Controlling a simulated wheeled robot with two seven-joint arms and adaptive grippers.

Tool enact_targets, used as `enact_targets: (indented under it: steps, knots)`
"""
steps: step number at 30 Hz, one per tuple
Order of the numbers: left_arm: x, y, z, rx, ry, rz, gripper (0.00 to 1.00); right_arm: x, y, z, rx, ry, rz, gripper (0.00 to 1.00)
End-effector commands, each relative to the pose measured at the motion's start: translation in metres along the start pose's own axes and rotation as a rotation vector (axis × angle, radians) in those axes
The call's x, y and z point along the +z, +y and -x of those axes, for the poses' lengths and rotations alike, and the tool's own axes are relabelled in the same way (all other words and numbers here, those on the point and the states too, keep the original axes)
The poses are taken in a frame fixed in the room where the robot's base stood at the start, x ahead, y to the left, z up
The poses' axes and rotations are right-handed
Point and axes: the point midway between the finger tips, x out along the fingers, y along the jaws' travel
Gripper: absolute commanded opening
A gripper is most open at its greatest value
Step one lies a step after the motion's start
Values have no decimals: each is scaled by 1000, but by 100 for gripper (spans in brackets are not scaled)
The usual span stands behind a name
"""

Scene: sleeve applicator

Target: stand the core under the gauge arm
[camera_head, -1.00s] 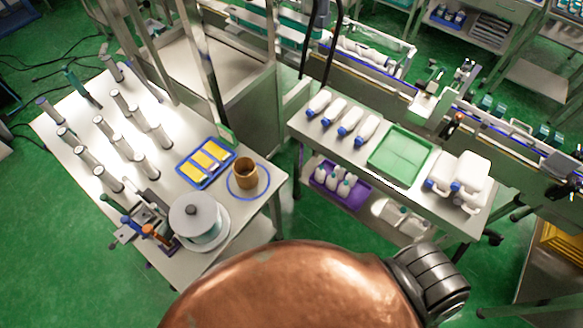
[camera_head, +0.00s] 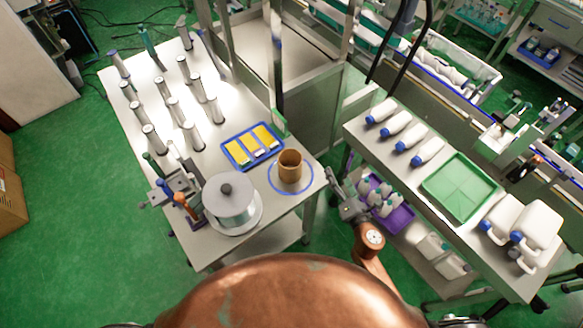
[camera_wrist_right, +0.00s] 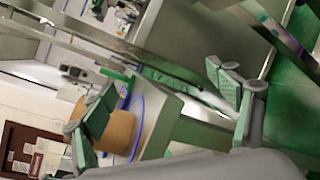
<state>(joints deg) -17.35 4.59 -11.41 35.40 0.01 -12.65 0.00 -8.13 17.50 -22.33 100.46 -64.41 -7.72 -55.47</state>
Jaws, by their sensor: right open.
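The core (camera_head: 290,168) is a short brown hollow cylinder. It stands upright inside a blue ring (camera_head: 272,184) marked on the left table's near right corner. My right gripper (camera_head: 342,188) is open and empty, just off the table edge to the right of the core. In the right wrist view, the core (camera_wrist_right: 122,132) shows beside the left finger of the right gripper (camera_wrist_right: 160,108), which partly covers it. I cannot tell for certain which part is the gauge arm; a metal fixture with an orange handle (camera_head: 186,207) stands at the table's front left. My left gripper is not in view.
A blue tray with yellow pieces (camera_head: 230,160) lies behind the core. Several upright cylinders (camera_head: 172,112) fill the table's back. The right table holds white bottles (camera_head: 412,138) and a green tray (camera_head: 455,212). A gap separates the tables.

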Motion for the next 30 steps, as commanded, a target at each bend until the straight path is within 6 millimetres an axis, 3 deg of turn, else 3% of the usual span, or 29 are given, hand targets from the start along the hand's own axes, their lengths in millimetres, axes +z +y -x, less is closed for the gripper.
enact_targets:
  steps: [1,3,6,8,14,30]
  knots:
    - [0,0,-5,0,0,0,40,-5,39,-3,100,15,181,81]
    - [0,0,-7,0,0,0,40,-16,84,-1,216,26,413,81]
    - [-1,0,-9,0,2,-1,40,-32,124,5,332,27,654,81]
    - [-2,0,-10,0,3,-1,40,-40,138,9,375,26,749,81]
    - [-4,0,-8,0,5,-1,40,-48,157,1,418,20,846,81]
    - [-3,0,-6,1,3,-2,40,-61,171,-60,413,23,838,81]
